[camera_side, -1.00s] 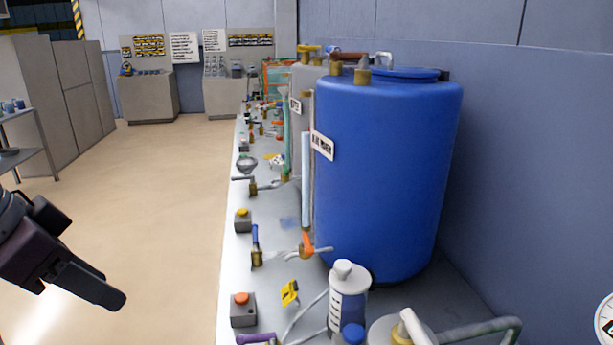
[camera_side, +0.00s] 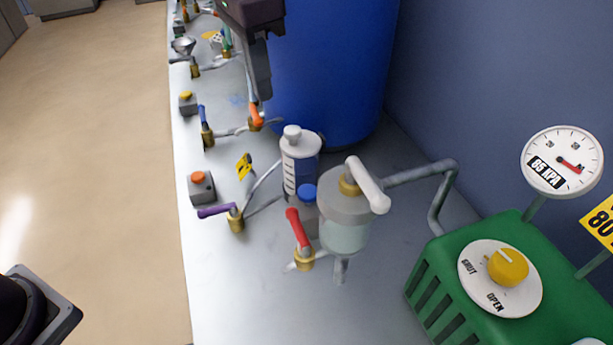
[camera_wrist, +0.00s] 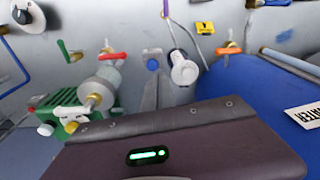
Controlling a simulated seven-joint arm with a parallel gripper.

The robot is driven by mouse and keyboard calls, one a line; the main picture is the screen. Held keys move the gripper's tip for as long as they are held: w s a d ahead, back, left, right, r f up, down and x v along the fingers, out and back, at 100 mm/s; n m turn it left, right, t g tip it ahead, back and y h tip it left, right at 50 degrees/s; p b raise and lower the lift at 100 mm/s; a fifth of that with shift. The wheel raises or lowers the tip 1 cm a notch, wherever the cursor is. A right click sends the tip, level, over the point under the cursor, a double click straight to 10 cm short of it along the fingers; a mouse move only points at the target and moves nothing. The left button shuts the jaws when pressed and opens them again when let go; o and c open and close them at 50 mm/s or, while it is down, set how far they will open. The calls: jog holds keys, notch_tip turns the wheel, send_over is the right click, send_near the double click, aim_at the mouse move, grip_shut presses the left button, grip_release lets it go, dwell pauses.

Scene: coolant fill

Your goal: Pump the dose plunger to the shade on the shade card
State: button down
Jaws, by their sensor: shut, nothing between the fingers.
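The dose plunger is a white-capped, graduated cylinder (camera_side: 301,168) with bluish contents, standing upright on the grey bench. Its round white knob (camera_side: 291,133) is raised at the top. In the wrist view the plunger (camera_wrist: 184,72) shows from above, just right of my fingers. My gripper (camera_side: 262,97) is shut and empty. It points down above and behind the plunger in the side view, apart from it. In the wrist view my gripper (camera_wrist: 152,56) shows beside the plunger and a blue cap. I cannot identify the shade card; a small yellow tag (camera_side: 244,166) stands nearby.
A large blue tank (camera_side: 335,70) stands behind. A glass vessel with a white handle (camera_side: 345,220), a red lever (camera_side: 298,228) and a purple lever (camera_side: 216,211) crowd the plunger. A green pump (camera_side: 520,275) with a yellow knob is at the right.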

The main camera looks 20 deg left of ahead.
jog(key=m, duration=0.2)
send_over(306, 191)
notch_tip(306, 191, down, 6)
jog(key=shift+d+f+g, duration=0.1)
jog(key=shift+f+g, duration=0.05)
jog(key=shift+g, duration=0.25)
jog(key=shift+f, duration=0.1)
notch_tip(306, 191, down, 14)
jog(key=shift+r, duration=0.15)
jog(key=shift+f, duration=1.4)
notch_tip(306, 191, up, 14)
jog(key=shift+r, duration=0.25)
